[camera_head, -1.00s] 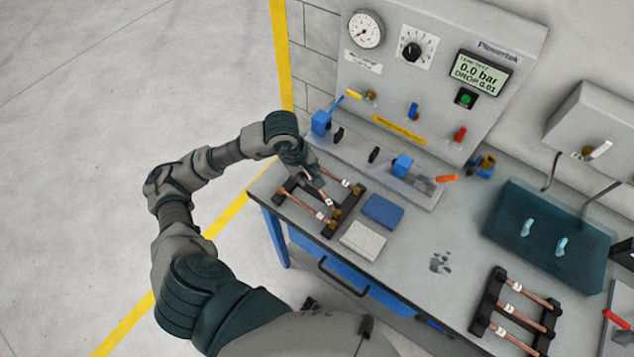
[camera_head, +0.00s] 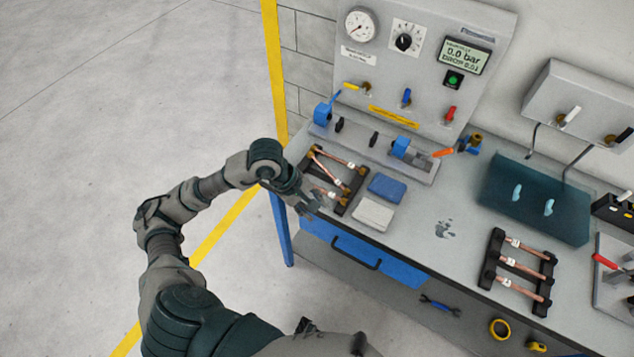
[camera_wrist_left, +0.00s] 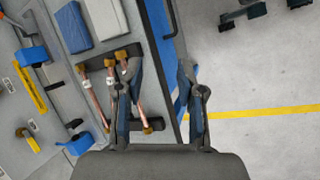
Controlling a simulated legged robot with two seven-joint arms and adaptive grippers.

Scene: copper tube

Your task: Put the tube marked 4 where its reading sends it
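The left rack (camera_head: 352,203) is black and holds copper tubes with white tags. A far tube (camera_head: 335,158) and a near tube (camera_head: 324,193) show in the head view, with another tube between them that looks askew. The wrist view shows three tubes, left (camera_wrist_left: 92,98), middle (camera_wrist_left: 112,84) and right (camera_wrist_left: 141,108). The tag numbers are too small to read, so I cannot tell which is 4. My left gripper (camera_head: 314,205) is open at the rack's front left. In the wrist view its fingers (camera_wrist_left: 163,95) are apart, one overlapping the right tube. My right gripper is not in view.
The display (camera_head: 464,56) reads 0.0 bar, with a drop line below. A blue pad (camera_head: 387,187) and white pad (camera_head: 373,213) lie beside the left rack. A second rack (camera_head: 490,265) with three tubes stands at right. The bench between is mostly clear.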

